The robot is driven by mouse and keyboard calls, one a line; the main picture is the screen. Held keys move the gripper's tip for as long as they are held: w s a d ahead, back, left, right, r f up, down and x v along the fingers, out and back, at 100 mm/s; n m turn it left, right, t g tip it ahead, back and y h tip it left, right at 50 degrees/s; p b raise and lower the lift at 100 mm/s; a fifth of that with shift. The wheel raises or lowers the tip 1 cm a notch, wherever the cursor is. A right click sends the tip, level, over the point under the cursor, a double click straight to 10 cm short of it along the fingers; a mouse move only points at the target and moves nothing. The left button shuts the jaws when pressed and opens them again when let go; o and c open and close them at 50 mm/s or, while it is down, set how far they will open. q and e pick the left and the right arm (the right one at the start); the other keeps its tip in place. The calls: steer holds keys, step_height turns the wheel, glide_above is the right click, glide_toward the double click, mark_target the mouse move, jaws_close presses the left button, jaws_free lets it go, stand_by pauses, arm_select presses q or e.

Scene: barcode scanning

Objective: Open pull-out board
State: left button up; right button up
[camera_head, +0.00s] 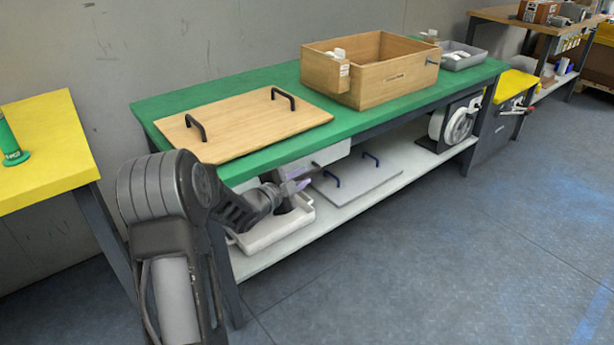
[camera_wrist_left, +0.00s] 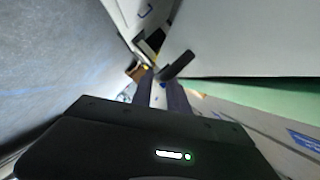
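My left gripper (camera_head: 296,181) is under the green table top, above the white tray on the lower shelf. Its fingers look apart in the head view. In the left wrist view the fingers (camera_wrist_left: 162,94) have a narrow light gap between them, and I see nothing clearly held. A wooden board (camera_head: 245,125) with two black handles lies flat on the table's left part. A grey board (camera_head: 352,190) with two dark blue handles lies on the lower shelf, right of the gripper. I cannot tell which is the pull-out board. My right gripper is not in view.
A wooden box (camera_head: 395,85) stands on the green table (camera_head: 350,120), with a grey tray (camera_head: 470,52) behind it. The white tray (camera_head: 270,232) sits under my arm. A white reel (camera_head: 460,125) stands at the shelf's right end. A yellow table (camera_head: 40,140) is at left. The front floor is clear.

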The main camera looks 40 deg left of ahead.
mark_target(304, 176)
arm_select(q)
steer(key=shift+x, duration=1.7)
steer(key=shift+c, duration=0.3)
jaws_close()
